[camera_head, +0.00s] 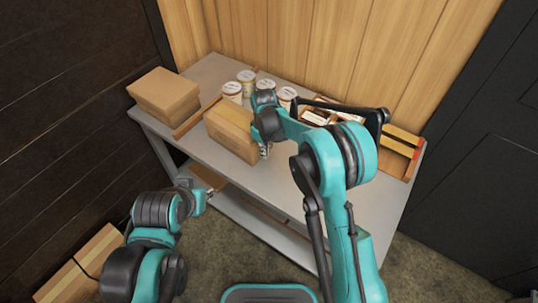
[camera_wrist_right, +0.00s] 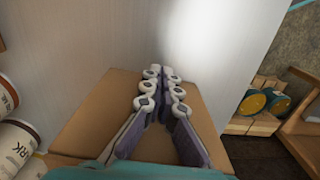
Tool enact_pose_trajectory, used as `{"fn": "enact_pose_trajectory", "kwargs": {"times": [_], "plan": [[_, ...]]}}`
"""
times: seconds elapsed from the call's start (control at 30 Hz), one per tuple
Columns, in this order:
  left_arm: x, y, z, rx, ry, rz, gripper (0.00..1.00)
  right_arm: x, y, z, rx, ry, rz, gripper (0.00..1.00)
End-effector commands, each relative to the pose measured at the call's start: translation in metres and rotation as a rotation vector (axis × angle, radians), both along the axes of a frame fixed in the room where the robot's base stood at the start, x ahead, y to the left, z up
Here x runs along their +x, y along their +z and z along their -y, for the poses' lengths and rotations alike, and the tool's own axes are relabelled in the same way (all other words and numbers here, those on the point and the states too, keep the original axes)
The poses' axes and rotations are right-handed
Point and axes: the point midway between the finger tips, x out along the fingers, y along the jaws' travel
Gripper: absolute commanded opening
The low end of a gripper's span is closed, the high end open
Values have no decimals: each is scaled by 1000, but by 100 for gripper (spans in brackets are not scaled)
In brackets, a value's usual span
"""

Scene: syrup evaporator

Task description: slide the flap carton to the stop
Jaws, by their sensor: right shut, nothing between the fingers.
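A brown carton (camera_head: 228,134), taken as the flap carton, stands on the grey table (camera_head: 330,200). My right gripper (camera_head: 265,152) is at the carton's right side, shut and empty. In the right wrist view the closed fingers (camera_wrist_right: 161,88) lie in front of the brown carton (camera_wrist_right: 90,118); whether they touch it I cannot tell. A low wooden strip (camera_head: 196,119), perhaps the stop, lies left of the carton with a small gap. My left gripper (camera_head: 208,194) hangs in front of the table's front edge; its fingers are too small to read.
Another closed carton (camera_head: 165,95) stands at the table's left end, beyond the strip. Several white cans (camera_head: 232,91) stand behind the flap carton. A wooden box (camera_head: 400,150) is at the right end. The table's front right is clear.

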Motion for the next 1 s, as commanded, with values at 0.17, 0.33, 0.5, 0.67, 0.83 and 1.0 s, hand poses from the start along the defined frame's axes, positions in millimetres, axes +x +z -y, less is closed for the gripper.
{"fn": "enact_pose_trajectory", "kwargs": {"times": [0.17,0.33,0.5,0.67,0.83,1.0], "plan": [[0,4,0,0,0,0,24,21,1,-28,1,3,1,0],[0,8,0,0,0,0,24,44,1,-56,2,2,1,0],[0,10,0,0,0,0,24,54,0,-69,1,0,1,0],[0,10,0,0,0,0,24,55,0,-70,1,-1,1,0],[0,9,0,0,0,0,24,55,0,-70,1,0,1,0],[0,9,0,0,0,0,24,53,0,-68,1,-1,1,0]]}}
